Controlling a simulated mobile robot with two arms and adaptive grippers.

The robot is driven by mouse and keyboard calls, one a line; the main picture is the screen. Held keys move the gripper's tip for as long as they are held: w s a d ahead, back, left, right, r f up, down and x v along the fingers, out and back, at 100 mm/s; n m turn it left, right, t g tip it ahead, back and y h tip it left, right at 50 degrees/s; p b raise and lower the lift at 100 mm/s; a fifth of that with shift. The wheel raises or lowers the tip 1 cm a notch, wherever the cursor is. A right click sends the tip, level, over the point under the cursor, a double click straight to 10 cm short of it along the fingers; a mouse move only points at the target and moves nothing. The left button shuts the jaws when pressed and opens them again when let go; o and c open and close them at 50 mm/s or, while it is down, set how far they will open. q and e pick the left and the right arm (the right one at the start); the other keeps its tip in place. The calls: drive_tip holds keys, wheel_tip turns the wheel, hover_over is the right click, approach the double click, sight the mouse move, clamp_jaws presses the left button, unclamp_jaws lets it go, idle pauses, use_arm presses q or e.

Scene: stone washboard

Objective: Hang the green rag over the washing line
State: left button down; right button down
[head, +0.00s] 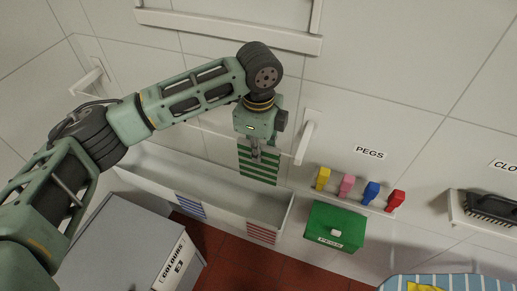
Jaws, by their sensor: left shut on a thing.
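The green rag (258,168), with green and white stripes, hangs below my left gripper (256,148). The gripper points down and is shut on the rag's upper part, which the fingers partly hide. The washing line (212,132) is a thin pale line along the wall, between a left bracket (88,80) and a right bracket (307,136). The rag is near its right end. My arm and gripper hide part of the line, so I cannot tell whether the rag touches it. My right gripper is not in view.
Below is a long white trough (285,217) with blue-striped (190,205) and red-striped (262,233) cloths at its front. Several coloured pegs stand on a ledge (330,190) to the right, above a green box (335,228). A grey box labelled COLOURS (130,245) is lower left.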

use_arm(q)
drive_tip(key=c, duration=1.7)
unclamp_jaws()
drive_tip(key=shift+r, duration=0.15)
wheel_tip(320, 180, up, 12)
drive_tip(key=shift+f, duration=0.1)
